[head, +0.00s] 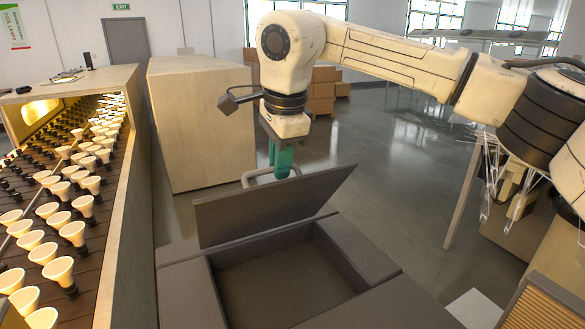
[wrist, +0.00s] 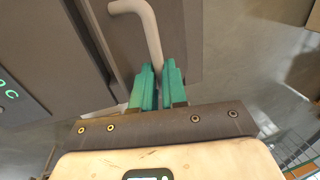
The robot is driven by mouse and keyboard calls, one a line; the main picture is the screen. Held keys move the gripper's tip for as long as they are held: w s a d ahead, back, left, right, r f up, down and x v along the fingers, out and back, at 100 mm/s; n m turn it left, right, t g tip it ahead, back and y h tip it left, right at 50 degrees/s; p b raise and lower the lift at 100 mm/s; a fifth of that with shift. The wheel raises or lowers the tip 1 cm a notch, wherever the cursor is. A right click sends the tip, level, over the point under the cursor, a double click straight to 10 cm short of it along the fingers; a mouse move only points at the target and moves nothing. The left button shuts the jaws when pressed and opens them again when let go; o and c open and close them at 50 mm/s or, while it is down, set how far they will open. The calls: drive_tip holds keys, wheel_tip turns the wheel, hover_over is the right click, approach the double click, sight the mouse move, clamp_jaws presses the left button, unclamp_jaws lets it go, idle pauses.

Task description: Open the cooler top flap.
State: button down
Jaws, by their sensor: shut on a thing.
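The cooler (head: 181,295) is a dark grey-brown box in the lower middle of the head view. Its top flap (head: 240,219) is raised and tilted on the far side of the opening, so the inside (head: 285,278) shows. A pale bar handle (head: 258,177) stands on the flap's far face; it also shows in the wrist view (wrist: 150,32). My gripper (head: 281,172) has green fingers and is shut on the handle. In the wrist view the fingers (wrist: 160,85) close around one end of the handle, beside the flap's face (wrist: 190,60).
A rack with rows of lit bulbs (head: 72,233) stands close on the left. A pale wooden cabinet (head: 205,125) is behind the cooler. Cardboard boxes (head: 322,90) are stacked farther back. The floor (head: 400,170) to the right of the flap is clear.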

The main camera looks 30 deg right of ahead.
drive_tip(key=w+r+p, duration=0.1)
drive_tip(key=w+p, duration=0.3)
drive_tip(key=w, duration=0.8)
drive_tip(key=shift+w+r, duration=0.15)
drive_tip(key=shift+w, duration=0.2)
drive_tip(key=c, duration=1.4)
unclamp_jaws()
drive_tip(key=shift+w, duration=0.15)
drive_tip(key=shift+o, duration=1.2)
drive_tip(key=shift+r, duration=0.2)
drive_tip(key=v, duration=1)
drive_tip(key=shift+r, duration=0.35)
